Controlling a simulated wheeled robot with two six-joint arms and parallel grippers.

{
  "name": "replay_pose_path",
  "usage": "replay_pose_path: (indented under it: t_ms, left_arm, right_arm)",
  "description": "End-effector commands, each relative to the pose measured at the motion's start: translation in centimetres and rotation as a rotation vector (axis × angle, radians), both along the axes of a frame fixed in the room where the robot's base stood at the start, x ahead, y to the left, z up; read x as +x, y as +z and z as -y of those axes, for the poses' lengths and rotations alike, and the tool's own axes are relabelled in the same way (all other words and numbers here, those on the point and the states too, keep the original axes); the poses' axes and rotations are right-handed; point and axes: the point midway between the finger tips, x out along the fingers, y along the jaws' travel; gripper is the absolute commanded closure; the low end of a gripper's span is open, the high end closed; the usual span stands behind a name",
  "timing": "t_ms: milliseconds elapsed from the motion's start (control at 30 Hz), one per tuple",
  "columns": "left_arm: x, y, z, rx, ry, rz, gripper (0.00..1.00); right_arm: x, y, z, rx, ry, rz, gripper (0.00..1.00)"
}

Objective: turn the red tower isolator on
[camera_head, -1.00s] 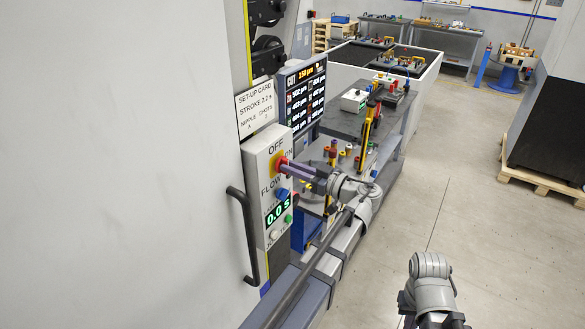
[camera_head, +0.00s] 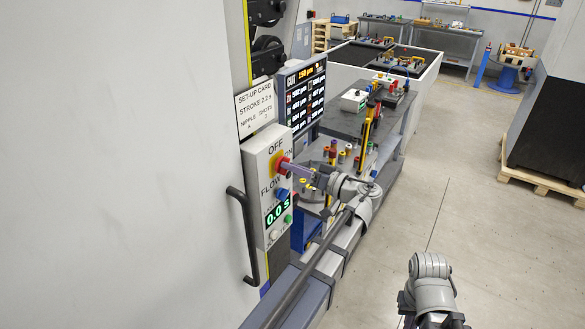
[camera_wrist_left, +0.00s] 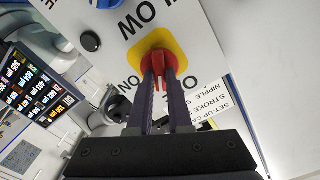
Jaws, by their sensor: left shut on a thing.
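The red isolator knob (camera_head: 284,166) sits on a yellow plate on the grey control box (camera_head: 256,170), with OFF above it and ON to its right. In the left wrist view the red knob (camera_wrist_left: 161,72) shows on its yellow backing (camera_wrist_left: 141,50), with its red grip between my purple fingers. My left gripper (camera_head: 292,168) reaches the knob from the right and is shut on it. It also shows in the left wrist view (camera_wrist_left: 161,85). My right arm (camera_head: 432,290) is low at the bottom right; its fingertips are not in view.
Below the knob are a blue FLOW knob (camera_head: 281,194), a green 0.0 s display (camera_head: 277,212) and small buttons. A black door handle (camera_head: 243,235) stands left of the box. A screen (camera_head: 303,95) and a cluttered bench (camera_head: 350,122) lie behind. Open floor is at right.

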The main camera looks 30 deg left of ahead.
Motion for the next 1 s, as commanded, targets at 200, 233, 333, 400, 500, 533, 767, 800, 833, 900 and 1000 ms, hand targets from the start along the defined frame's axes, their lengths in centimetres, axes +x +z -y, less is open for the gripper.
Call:
replay_pose_path:
  t_ms: [200, 233, 333, 400, 500, 533, 767, 800, 833, 900, 1000]
  left_arm:
    - [0.10, -0.10, 0.03, 0.016, -0.001, -0.205, 1.00]
    - [0.11, -0.11, 0.03, 0.018, -0.001, -0.233, 1.00]
    - [0.15, -0.14, 0.03, 0.025, -0.001, -0.328, 1.00]
    - [0.17, -0.18, 0.03, 0.030, -0.001, -0.395, 1.00]
    - [0.19, -0.22, 0.04, 0.038, -0.001, -0.490, 1.00]
    - [0.21, -0.24, 0.04, 0.040, -0.001, -0.517, 1.00]
    - [0.24, -0.34, 0.04, 0.056, -0.001, -0.723, 1.00]
    - [0.25, -0.36, 0.04, 0.059, -0.001, -0.755, 1.00]
    - [0.25, -0.37, 0.04, 0.061, -0.001, -0.779, 1.00]
    - [0.26, -0.39, 0.04, 0.064, -0.001, -0.828, 1.00]
    - [0.26, -0.42, 0.04, 0.070, -0.001, -0.893, 1.00]
  right_arm:
    - [0.00, -0.09, 0.00, 0.000, 0.000, 0.000, 1.00]
    - [0.00, -0.10, 0.00, 0.000, 0.000, 0.000, 1.00]
    - [0.00, -0.14, 0.00, 0.000, 0.000, 0.000, 1.00]
    - [0.00, -0.16, 0.00, 0.000, 0.000, 0.000, 1.00]
    - [0.00, -0.21, 0.00, 0.000, 0.000, 0.000, 1.00]
    - [0.00, -0.22, 0.00, 0.000, 0.000, 0.000, 1.00]
    - [0.00, -0.31, 0.00, 0.000, 0.001, 0.000, 1.00]
    - [0.00, -0.33, 0.00, 0.000, 0.001, 0.000, 1.00]
    - [0.00, -0.34, 0.00, 0.000, 0.001, 0.000, 1.00]
    - [0.00, -0.36, 0.00, 0.000, 0.001, 0.000, 1.00]
    - [0.00, -0.39, 0.00, 0.000, 0.001, 0.000, 1.00]
